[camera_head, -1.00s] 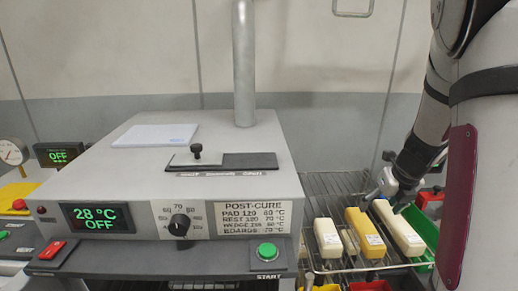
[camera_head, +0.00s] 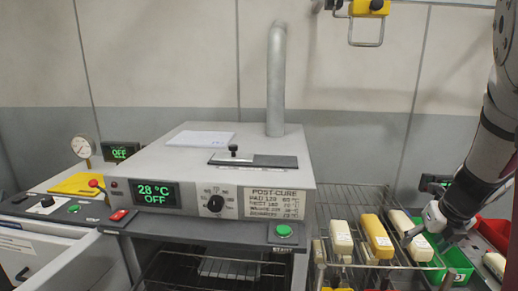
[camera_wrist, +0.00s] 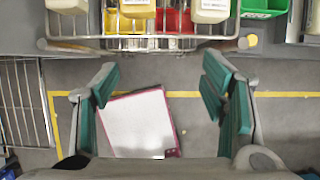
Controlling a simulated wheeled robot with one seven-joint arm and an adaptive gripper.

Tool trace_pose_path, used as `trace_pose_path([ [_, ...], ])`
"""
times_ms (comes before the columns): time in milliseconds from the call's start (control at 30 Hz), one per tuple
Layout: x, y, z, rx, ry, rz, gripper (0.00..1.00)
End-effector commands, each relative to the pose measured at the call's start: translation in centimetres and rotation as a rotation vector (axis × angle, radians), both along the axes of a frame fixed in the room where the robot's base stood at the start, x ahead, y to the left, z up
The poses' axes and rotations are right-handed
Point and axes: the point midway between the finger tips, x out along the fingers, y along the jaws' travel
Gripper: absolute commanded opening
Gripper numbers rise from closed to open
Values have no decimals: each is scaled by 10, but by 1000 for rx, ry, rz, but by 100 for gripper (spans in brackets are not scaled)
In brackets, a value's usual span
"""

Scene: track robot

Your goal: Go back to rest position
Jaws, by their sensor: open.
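My gripper (camera_head: 428,240) is at the right of the head view, in front of the right end of the wire rack (camera_head: 345,192). It is open. In the wrist view its teal-padded fingers (camera_wrist: 162,82) are wide apart with nothing held between them, and the floor shows beyond. The rack carries a cream block (camera_head: 341,237), a yellow block (camera_head: 377,236) and a white block (camera_head: 405,228). The gripper overlaps the white block's near end in the head view; I cannot tell the gap there. The wrist view shows the blocks at its top edge, apart from the fingers.
The post-cure oven (camera_head: 215,175) reads 28 °C and OFF; its front opening shows shelves. A green bin (camera_head: 452,262) and a red bin (camera_head: 492,232) stand at right, with another pale block (camera_head: 494,263). Yellow-lined floor (camera_wrist: 210,130) lies below the gripper.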

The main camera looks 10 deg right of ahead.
Motion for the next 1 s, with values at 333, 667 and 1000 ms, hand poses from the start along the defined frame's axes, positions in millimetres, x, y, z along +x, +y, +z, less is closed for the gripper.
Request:
trace_pose_path([
  [333, 4, 30, 17, -41, -10, 212, 66],
  [667, 3, 91, 51, -158, -37, 668, 66],
  [1000, -40, 202, 111, -549, -93, 1631, 66],
])
